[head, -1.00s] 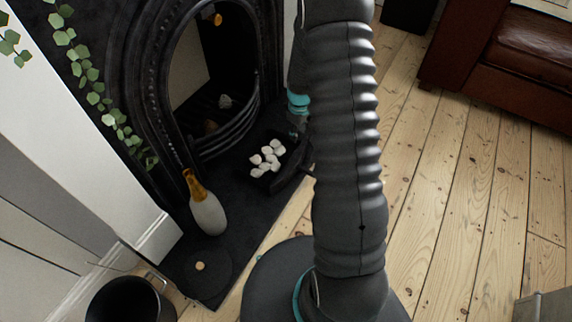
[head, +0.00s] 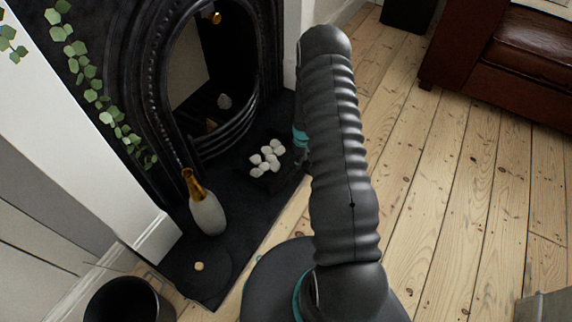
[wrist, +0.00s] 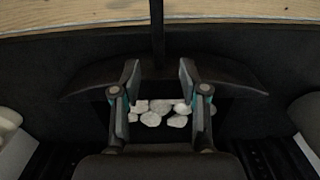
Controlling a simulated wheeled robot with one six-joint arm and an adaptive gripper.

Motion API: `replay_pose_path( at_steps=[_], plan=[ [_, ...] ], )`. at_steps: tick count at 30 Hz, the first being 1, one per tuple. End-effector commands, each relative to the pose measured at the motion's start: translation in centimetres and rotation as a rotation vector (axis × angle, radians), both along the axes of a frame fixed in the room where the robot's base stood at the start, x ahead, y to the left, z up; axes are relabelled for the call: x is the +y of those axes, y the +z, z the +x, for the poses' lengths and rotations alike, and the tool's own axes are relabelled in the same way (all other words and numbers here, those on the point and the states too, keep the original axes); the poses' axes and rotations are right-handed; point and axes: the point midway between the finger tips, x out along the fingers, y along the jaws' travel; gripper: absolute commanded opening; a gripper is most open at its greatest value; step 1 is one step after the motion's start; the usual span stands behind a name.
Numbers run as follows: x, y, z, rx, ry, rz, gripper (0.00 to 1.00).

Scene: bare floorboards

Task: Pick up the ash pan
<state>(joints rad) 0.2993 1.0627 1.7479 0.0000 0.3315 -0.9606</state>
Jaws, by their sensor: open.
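The ash pan is a dark, low tray holding several white lumps on the black hearth; its dark surface shows in the wrist view (wrist: 236,80). A thin dark bar rises from its middle toward the floorboards. In the head view the ash pan (head: 262,175) lies left of my arm, dark on dark, its right part hard to make out. My gripper (wrist: 160,70) is open above the pan, one finger on each side of its middle, with nothing clearly held. Whether the fingers touch it I cannot tell. In the head view my arm mostly hides the gripper.
The black fireplace (head: 150,85) stands behind the hearth (head: 235,245). A white bottle-shaped vase (head: 207,213) with an amber neck stands left of the pan. A dark bucket (head: 128,302) is at bottom left. A brown leather sofa (head: 500,55) is far right; the floorboards between are clear.

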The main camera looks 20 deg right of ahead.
Motion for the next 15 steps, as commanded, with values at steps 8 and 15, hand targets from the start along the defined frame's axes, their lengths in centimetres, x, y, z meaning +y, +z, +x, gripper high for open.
replay_pose_path(
  at_steps=[8,15],
  plan=[
    [-0.1,-2.4,-0.1,0.001,-0.001,0.000,0.44],
    [-0.2,-5.2,-0.1,0.001,0.000,0.001,0.44]
  ],
)
